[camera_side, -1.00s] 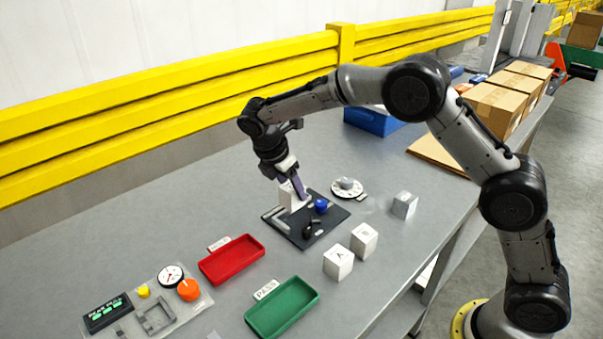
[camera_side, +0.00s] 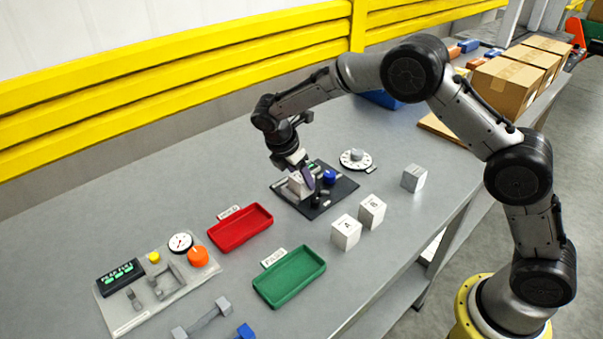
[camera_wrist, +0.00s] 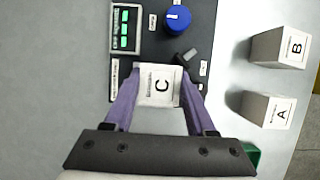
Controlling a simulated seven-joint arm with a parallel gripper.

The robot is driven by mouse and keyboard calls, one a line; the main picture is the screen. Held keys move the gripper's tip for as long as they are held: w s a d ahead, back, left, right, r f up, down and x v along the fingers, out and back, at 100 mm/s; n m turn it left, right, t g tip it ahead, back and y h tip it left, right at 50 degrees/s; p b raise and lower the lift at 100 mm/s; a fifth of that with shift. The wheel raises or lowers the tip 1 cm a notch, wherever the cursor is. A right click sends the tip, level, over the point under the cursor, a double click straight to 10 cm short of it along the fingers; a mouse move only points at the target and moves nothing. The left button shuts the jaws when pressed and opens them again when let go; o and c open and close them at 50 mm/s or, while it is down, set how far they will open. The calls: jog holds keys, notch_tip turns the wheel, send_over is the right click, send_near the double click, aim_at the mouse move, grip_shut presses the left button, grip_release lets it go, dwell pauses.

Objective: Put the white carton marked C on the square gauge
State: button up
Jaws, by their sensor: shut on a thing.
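The white carton marked C (camera_wrist: 160,85) is between the purple fingers of my gripper (camera_wrist: 153,100), which is shut on it. In the side view the carton (camera_side: 297,185) is low over the left part of a black plate (camera_side: 341,190), partly hidden by my gripper (camera_side: 304,182). I cannot tell whether it touches the plate. The plate carries a green-lit display (camera_wrist: 124,30) and a blue knob (camera_wrist: 178,18). It appears to be the square gauge, but I cannot read its labels.
Cartons A (camera_side: 346,232) and B (camera_side: 372,211) and a grey block (camera_side: 413,178) stand right of the plate. A red tray (camera_side: 240,227) and a green tray (camera_side: 289,277) lie in front. A white dial (camera_side: 356,159) is behind. A grey instrument panel (camera_side: 160,292) is front left.

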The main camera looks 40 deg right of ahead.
jog(key=o, duration=1.4)
jog(key=shift+r, duration=5.05)
jog(key=shift+d, duration=0.1)
